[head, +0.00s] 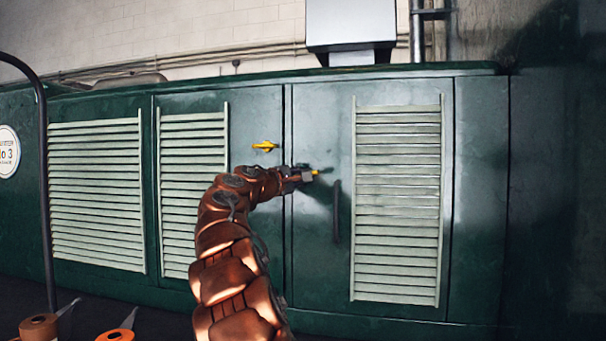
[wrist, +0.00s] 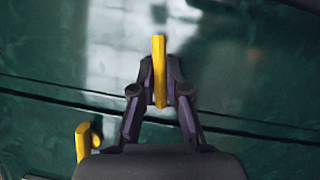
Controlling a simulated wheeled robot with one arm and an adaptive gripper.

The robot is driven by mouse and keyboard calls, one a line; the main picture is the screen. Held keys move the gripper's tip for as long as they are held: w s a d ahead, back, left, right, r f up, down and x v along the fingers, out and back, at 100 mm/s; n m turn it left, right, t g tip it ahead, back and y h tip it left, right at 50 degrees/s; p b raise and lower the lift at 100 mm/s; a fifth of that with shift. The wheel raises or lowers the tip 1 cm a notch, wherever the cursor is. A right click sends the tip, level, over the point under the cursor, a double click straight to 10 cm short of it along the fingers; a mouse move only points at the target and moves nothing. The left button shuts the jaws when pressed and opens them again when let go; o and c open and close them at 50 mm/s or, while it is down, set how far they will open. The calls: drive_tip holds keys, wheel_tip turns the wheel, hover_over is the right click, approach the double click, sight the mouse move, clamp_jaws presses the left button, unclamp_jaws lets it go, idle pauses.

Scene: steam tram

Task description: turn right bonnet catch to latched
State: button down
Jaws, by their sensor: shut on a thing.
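The right bonnet catch is a small yellow bar on the green right-hand door; its tip (head: 316,172) shows past my gripper (head: 305,174) in the head view. In the wrist view the yellow bar (wrist: 159,60) stands between the two fingertips of my gripper (wrist: 160,92), which are closed on its sides. The bar lies roughly across the door seam's direction. Its pivot is hidden. A second yellow catch (head: 265,146) sits on the door to the left, lying about level, apart from my gripper. It also shows at the lower left of the wrist view (wrist: 84,143).
A dark vertical handle (head: 337,211) is on the right door, just below and right of my gripper. Pale louvred panels (head: 397,205) flank the catches. A dark curved rail (head: 45,190) stands at the left. Orange-topped rolls (head: 40,327) are at the bottom left.

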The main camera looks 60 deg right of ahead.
drive_tip(key=shift+r+m+y+p, duration=0.1)
drive_tip(key=shift+m+y+p, duration=0.35)
drive_tip(key=shift+m, duration=0.75)
drive_tip(key=c, duration=1.2)
unclamp_jaws()
drive_tip(key=shift+w+a, duration=0.2)
drive_tip(key=shift+a, duration=5.8)
